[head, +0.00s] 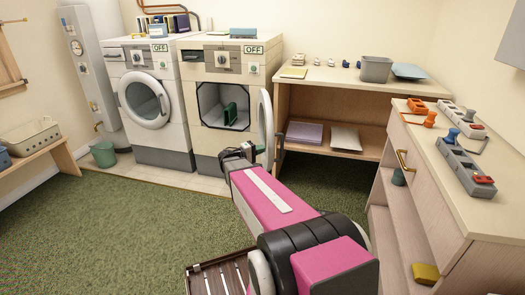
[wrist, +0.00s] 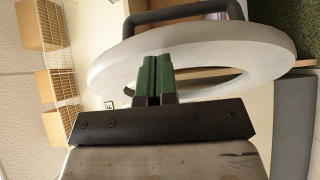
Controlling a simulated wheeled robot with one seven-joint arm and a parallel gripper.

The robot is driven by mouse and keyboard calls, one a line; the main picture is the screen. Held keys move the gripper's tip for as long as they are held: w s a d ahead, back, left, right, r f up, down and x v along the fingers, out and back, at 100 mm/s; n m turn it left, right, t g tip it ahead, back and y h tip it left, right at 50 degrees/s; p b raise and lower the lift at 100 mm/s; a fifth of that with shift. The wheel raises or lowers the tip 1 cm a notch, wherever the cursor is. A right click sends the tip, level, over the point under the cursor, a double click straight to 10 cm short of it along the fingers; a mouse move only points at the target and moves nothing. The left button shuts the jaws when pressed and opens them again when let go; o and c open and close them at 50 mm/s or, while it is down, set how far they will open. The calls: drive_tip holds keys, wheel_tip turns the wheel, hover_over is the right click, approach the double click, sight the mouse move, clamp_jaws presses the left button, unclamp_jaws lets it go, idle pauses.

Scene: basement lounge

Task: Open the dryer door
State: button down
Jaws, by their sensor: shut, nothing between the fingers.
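Two white front-loading machines stand side by side; no lettering tells which is the dryer. The right machine (head: 230,66) has its door (head: 265,128) swung wide open to the right, seen nearly edge-on, and its opening shows. The left machine's round door (head: 145,101) looks closed. My gripper (head: 244,150) is low in front of the right machine, near its open door. In the wrist view its green fingers (wrist: 155,78) are shut together and empty, overlapping the pale door ring (wrist: 230,50). A dark handle (wrist: 185,13) shows at the ring's top; the fingers are apart from it.
A green item (head: 229,113) sits inside the right machine's opening. A shelf table (head: 325,83) stands just right of the open door, and a counter (head: 430,135) is at the right. A green bucket (head: 103,154) is at the left. The carpet at left is clear.

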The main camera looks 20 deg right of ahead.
drive_tip(key=s+a, duration=0.5)
drive_tip(key=a, duration=0.6)
drive_tip(key=s+f+g+y, duration=0.3)
drive_tip(key=s+f+y, duration=0.6)
drive_tip(key=y, duration=0.1)
drive_tip(key=s+a+f+m+y, duration=0.1)
drive_tip(key=s+a+y, duration=0.3)
drive_tip(key=a+y, duration=0.3)
drive_tip(key=shift+a+f+m+y, duration=0.2)
drive_tip(key=shift+a+m+y, duration=0.2)
drive_tip(key=shift+a, duration=0.65)
